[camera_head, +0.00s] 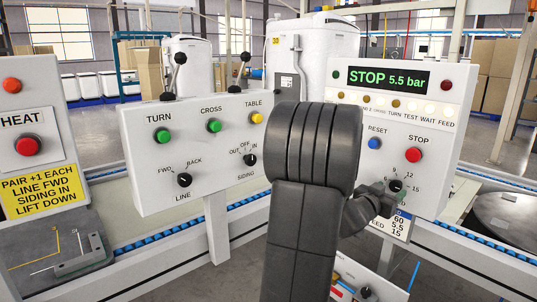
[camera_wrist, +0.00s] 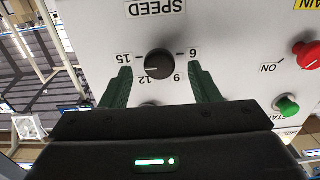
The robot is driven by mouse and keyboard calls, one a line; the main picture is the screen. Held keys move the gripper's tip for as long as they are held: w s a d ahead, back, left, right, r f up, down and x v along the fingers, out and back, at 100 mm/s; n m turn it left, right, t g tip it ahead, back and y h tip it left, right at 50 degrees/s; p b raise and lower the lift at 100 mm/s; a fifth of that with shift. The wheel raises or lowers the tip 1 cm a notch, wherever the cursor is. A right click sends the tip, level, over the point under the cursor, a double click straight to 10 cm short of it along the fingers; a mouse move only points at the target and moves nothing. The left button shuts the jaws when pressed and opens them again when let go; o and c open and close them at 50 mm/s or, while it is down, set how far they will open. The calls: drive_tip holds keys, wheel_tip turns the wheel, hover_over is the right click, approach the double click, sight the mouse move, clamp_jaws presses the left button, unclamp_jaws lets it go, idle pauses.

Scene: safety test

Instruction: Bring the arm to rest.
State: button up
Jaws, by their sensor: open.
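My arm (camera_head: 310,190) reaches up the middle of the head view, in front of the right control panel. My gripper (camera_wrist: 160,72) is open in the wrist view, its two dark green fingers pointing at a panel. A black knob (camera_wrist: 159,65) marked 6, 9, 12 and 15 lies between the fingertips, with visible gaps on both sides. I cannot tell how far the fingers are from the panel. In the head view the gripper is mostly hidden behind my arm, near the small dial (camera_head: 396,186) of the right panel.
The right panel (camera_head: 455,110) shows "STOP 5.5 bar" and has a red STOP button (camera_head: 415,155) and blue RESET button (camera_head: 375,143). The middle panel (camera_head: 220,170) carries levers and knobs. A HEAT panel (camera_head: 50,95) stands left. In the wrist view a green button (camera_wrist: 286,105) is right of the fingers.

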drive_tip(key=p+v, duration=0.1)
drive_tip(key=v, duration=0.7)
